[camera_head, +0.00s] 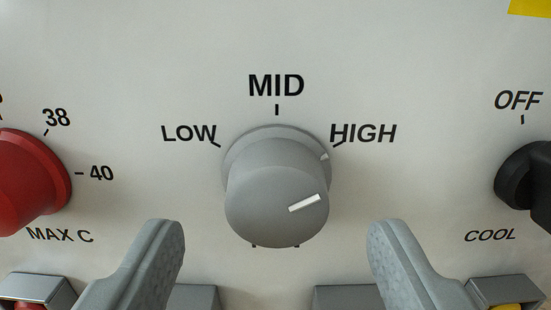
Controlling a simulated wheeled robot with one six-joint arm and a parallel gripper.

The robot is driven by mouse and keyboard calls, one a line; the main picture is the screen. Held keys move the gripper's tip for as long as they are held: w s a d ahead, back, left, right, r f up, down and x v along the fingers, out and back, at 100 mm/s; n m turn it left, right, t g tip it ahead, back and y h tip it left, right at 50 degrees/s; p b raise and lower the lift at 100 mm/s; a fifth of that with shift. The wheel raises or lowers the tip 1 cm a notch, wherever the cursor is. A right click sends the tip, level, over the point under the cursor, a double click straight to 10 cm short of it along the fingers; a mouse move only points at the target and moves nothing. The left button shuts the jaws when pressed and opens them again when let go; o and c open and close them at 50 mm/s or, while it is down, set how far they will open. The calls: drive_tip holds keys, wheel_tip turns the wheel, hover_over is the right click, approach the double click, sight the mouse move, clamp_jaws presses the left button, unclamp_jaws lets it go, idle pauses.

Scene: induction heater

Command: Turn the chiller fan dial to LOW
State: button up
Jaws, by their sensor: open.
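The grey dial (275,190) is in the middle of the view on a pale panel, with LOW printed at its upper left, MID above it and HIGH at its upper right. Its white pointer line (304,203) is on the right part of the knob face and points right and slightly up, on the HIGH side. My gripper (276,235) is open, with one finger at the lower left and one at the lower right of the dial. The fingers are apart from the knob, with clear gaps on both sides, and nothing is between them except the dial's lower part in view.
A red knob (30,180) marked MAX C, with 38 and 40 beside it, is at the left edge. A black knob (528,180) with OFF and COOL labels is at the right edge. A yellow patch (530,8) is at the top right.

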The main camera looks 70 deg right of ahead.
sight(276, 220)
drive_tip(key=shift+x, duration=1.65)
drive_tip(key=c, duration=0.8)
